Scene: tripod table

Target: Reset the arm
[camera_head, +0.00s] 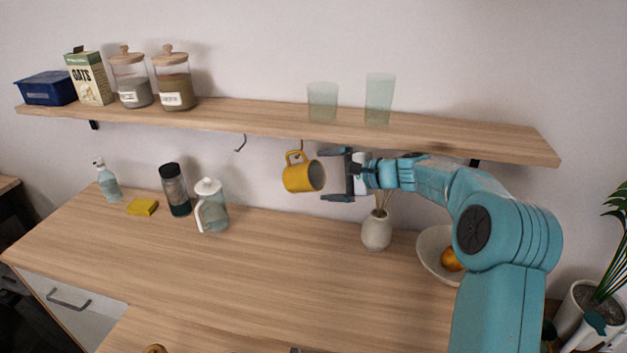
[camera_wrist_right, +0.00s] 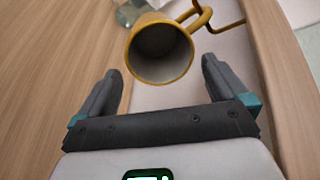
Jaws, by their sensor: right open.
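My right arm reaches in from the right in the head view, and its gripper (camera_head: 336,175) is open and empty. It points left at a yellow mug (camera_head: 297,177) that hangs by its handle from a hook under the shelf. The mug is tilted, its mouth facing my gripper. In the right wrist view the mug (camera_wrist_right: 160,52) is just beyond the open fingers (camera_wrist_right: 158,88), apart from them. My left gripper is not in view.
The wooden shelf (camera_head: 445,135) runs close above my gripper, with two glasses (camera_head: 323,102) on top. Below on the counter (camera_head: 270,270) stand a vase (camera_head: 377,232), a fruit bowl (camera_head: 432,250) and a glass jug (camera_head: 211,210). The counter's middle is clear.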

